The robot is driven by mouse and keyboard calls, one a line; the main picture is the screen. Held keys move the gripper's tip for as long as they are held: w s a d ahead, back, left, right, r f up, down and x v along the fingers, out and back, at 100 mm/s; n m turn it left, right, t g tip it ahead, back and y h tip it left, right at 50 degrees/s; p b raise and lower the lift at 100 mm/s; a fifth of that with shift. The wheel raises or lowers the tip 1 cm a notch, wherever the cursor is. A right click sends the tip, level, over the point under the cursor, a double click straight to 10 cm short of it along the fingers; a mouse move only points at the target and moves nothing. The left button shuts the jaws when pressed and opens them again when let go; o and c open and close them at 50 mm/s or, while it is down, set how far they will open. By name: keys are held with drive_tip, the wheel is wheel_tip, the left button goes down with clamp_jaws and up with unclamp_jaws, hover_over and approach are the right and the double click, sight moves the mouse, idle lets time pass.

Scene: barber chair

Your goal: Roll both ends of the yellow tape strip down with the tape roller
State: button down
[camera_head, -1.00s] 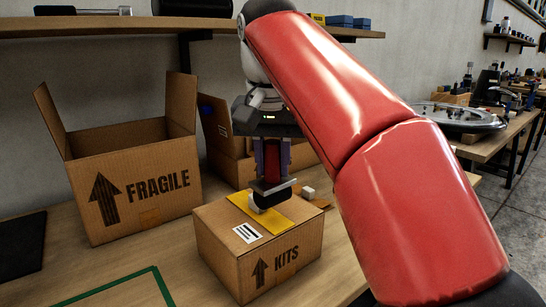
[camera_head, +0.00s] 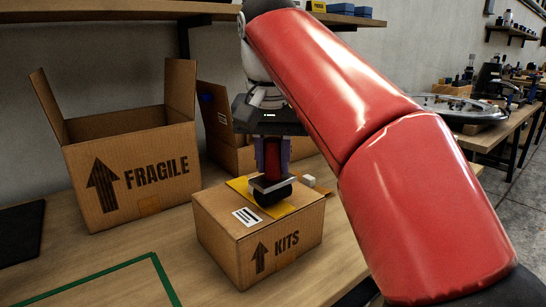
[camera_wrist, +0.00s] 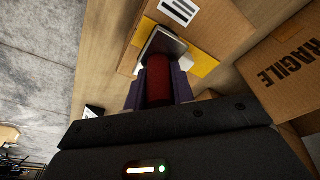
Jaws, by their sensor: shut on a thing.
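My gripper (camera_head: 272,165) is shut on the red handle of the tape roller (camera_head: 272,190), upright above the closed KITS box (camera_head: 260,243). The roller's dark wheel is at the box top, over the yellow tape strip (camera_head: 239,185); I cannot tell whether it presses on it. The wheel hides the middle. In the wrist view the red handle (camera_wrist: 158,80) sits between the fingers, and the yellow strip (camera_wrist: 203,63) shows beyond the roller's metal plate.
An open FRAGILE box (camera_head: 130,180) stands left of the KITS box, with another open box (camera_head: 225,150) behind. A small white block (camera_head: 309,181) lies behind the KITS box. Green tape (camera_head: 110,275) marks the table in front. A shelf (camera_head: 120,15) hangs above.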

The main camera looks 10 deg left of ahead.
drive_tip(key=shift+f+b, duration=0.3)
drive_tip(key=shift+f, duration=0.15)
idle(0.8)
drive_tip(key=shift+s+d, duration=0.15)
drive_tip(key=shift+s+d+f+b, duration=0.1)
drive_tip(key=shift+s+d+b, duration=0.4)
drive_tip(key=shift+d, duration=0.2)
wheel_tip(320, 180, up, 5)
drive_tip(key=p, duration=0.5)
drive_tip(key=shift+r+p, duration=0.4)
drive_tip(key=shift+r, duration=0.25)
